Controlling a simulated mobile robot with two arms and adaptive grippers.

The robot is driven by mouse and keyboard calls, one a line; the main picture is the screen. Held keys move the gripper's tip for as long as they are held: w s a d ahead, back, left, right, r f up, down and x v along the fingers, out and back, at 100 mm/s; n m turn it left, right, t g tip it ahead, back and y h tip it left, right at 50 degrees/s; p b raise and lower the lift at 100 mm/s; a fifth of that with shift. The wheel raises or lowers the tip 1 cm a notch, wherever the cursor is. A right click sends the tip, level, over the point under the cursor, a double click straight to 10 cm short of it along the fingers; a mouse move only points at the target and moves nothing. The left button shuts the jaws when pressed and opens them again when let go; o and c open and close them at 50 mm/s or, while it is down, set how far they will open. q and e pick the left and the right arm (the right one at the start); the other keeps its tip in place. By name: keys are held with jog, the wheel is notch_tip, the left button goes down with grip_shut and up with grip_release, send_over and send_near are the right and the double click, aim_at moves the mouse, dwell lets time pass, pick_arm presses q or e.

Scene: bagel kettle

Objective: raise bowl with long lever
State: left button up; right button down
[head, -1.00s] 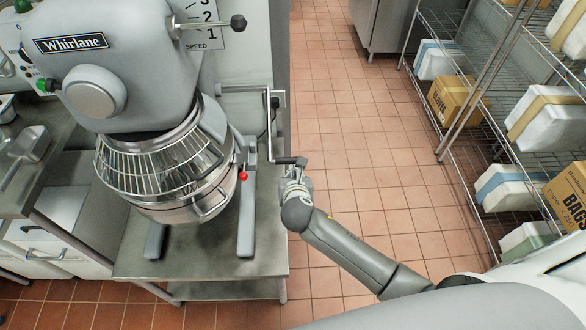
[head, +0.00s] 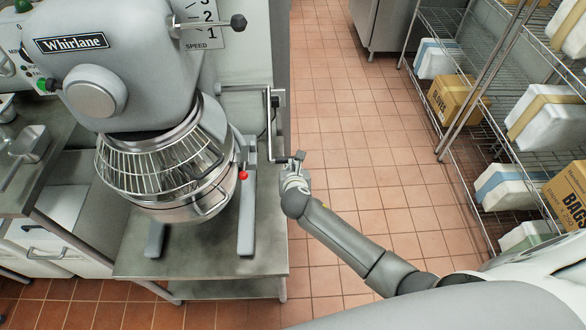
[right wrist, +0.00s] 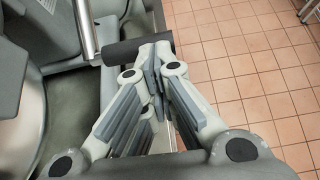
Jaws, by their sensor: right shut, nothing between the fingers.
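The steel mixing bowl (head: 205,205) sits under the wire guard (head: 165,165) of the grey Whirlane mixer (head: 120,60). The long lever (head: 269,118) is on the mixer's right side, its arm running toward the front and ending in a dark sideways grip (head: 281,161). In the right wrist view the dark grip (right wrist: 125,50) lies just beyond my fingertips. My right gripper (head: 297,168) is at the right end of this grip, shut and empty. Its closed fingertips (right wrist: 155,62) overlap the grip in the picture; I cannot tell whether they touch. My left gripper is not in view.
A small red knob (head: 242,175) is beside the bowl. The mixer stands on a steel table (head: 200,262). A wire rack (head: 470,100) with boxes is on the right. Tiled floor (head: 350,130) between table and rack is clear.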

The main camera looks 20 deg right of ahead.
jog(key=w+d+f+t+b, duration=0.1)
jog(key=w+f+b, duration=0.3)
jog(key=b, duration=0.6)
jog(key=w+d+f+t+h+b, duration=0.1)
jog(key=w+f+t+b, duration=0.2)
jog(key=f+b, duration=0.4)
jog(key=b, duration=0.2)
jog(key=shift+w+d+b, duration=0.2)
jog(key=shift+w+b, duration=0.15)
jog(key=shift+d, duration=0.1)
